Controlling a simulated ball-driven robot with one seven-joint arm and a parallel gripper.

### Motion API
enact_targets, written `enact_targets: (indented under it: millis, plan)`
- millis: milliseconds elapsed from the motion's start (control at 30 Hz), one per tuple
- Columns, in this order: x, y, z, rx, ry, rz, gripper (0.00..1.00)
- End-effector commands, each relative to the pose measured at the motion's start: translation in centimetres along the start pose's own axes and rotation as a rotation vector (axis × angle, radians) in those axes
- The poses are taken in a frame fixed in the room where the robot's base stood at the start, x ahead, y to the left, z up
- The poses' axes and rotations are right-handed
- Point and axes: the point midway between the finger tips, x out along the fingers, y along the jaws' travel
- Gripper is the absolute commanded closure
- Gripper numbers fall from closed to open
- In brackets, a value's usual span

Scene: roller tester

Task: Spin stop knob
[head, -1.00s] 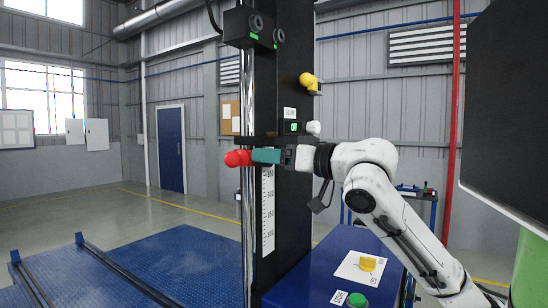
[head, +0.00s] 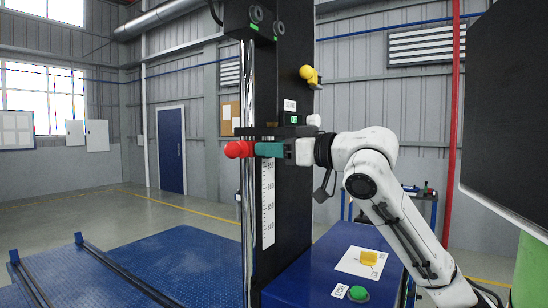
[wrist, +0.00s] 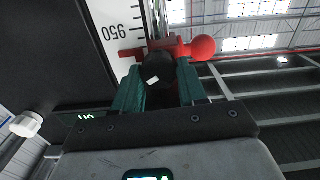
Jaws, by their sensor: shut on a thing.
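A black round stop knob (wrist: 157,70) with a small white mark sits between the two green fingertips in the wrist view. My gripper (wrist: 158,80) is shut on it, one finger on each side. A red bar with a red ball end (wrist: 203,48) lies just beyond the knob, by the chrome column. In the head view my gripper (head: 270,150) reaches left from the white arm to the column, and the red part (head: 238,149) shows past its fingertips. The knob itself is hidden there by the fingers.
The black tower carries a white scale (head: 268,200), a yellow knob (head: 308,73) and a small lit display. A blue bench (head: 315,265) below holds a green button (head: 357,293) and a yellow item (head: 368,258) on a white sheet. A dark panel stands at right.

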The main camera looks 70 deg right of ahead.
Motion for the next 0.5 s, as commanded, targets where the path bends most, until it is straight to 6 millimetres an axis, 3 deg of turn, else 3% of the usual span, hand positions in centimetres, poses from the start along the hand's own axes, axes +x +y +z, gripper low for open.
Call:
enact_targets:
  millis: [367,400,500]
  plan:
    - [0.01,0.03,-0.04,-0.043,-0.001,0.001,0.89]
    - [0.01,0.03,-0.05,-0.043,-0.001,0.001,0.58]
    - [0.01,0.03,-0.05,-0.043,-0.001,0.001,0.48]
